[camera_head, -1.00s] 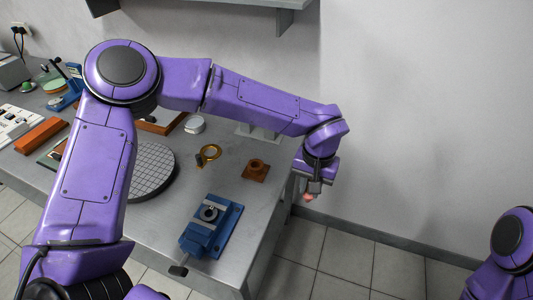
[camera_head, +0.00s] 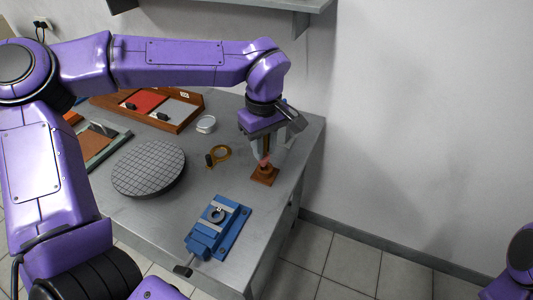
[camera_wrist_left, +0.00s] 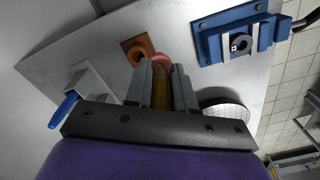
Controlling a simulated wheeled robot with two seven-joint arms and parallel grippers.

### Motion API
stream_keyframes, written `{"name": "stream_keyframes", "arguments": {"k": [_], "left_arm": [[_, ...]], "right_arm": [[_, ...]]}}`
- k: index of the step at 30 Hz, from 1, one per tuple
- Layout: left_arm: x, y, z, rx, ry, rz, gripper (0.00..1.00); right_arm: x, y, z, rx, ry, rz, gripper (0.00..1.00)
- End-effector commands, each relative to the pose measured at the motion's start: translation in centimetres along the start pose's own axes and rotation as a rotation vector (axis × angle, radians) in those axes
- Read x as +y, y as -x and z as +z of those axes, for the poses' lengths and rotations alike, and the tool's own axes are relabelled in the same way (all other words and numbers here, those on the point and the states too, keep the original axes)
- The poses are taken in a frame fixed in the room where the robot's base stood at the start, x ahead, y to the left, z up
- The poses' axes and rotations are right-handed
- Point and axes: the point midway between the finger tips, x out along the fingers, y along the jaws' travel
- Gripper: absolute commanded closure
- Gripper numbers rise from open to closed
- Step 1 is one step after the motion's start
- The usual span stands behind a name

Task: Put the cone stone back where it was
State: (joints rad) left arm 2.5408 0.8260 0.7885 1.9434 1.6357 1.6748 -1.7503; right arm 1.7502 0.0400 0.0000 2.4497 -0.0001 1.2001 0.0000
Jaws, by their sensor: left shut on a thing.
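The cone stone (camera_wrist_left: 162,62) shows a pink tip and an amber-brown body in the left wrist view. My left gripper (camera_wrist_left: 162,88) is shut on it. In the head view my left gripper (camera_head: 264,150) points down over the small brown square holder (camera_head: 265,177), with the pink tip (camera_head: 264,162) just above or at it. In the left wrist view the holder (camera_wrist_left: 128,46) shows its round opening, with the stone's tip to the right of it in the picture. I cannot tell whether the tip touches the holder. My right gripper is out of view.
A blue vise (camera_head: 215,228) stands on the table in front. A gold ring loupe (camera_head: 221,153), a round gridded plate (camera_head: 148,168) and a small white tin (camera_head: 206,124) lie left. A grey bracket with a blue handle (camera_wrist_left: 65,106) is close by. The table's right edge is near.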

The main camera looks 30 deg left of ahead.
Motion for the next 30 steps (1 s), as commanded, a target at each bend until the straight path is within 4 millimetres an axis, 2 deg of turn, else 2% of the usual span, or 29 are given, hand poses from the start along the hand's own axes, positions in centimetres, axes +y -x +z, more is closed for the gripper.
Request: {"name": "stream_keyframes", "arguments": {"k": [2, 3, 8, 14, 19, 30], "left_arm": [[1.1, -0.6, -1.5, -0.001, 0.002, -0.004, 1.0], [1.5, -1.6, -2.0, -0.001, 0.0, -0.004, 1.0], [2.9, -4.4, -3.7, -0.001, -0.001, -0.001, 1.0], [3.9, -6.3, -4.9, 0.0, -0.003, -0.001, 1.0], [4.0, -9.2, -5.1, 0.0, -0.004, -0.001, 1.0], [4.0, -9.9, -5.1, 0.0, -0.004, 0.002, 1.0]], "right_arm": [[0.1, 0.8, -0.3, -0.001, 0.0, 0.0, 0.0], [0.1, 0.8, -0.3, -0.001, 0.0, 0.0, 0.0], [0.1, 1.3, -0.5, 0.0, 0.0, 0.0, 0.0], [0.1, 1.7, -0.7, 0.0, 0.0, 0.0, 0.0], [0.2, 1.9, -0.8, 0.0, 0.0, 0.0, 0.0], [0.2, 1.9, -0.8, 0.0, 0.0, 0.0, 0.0]]}}
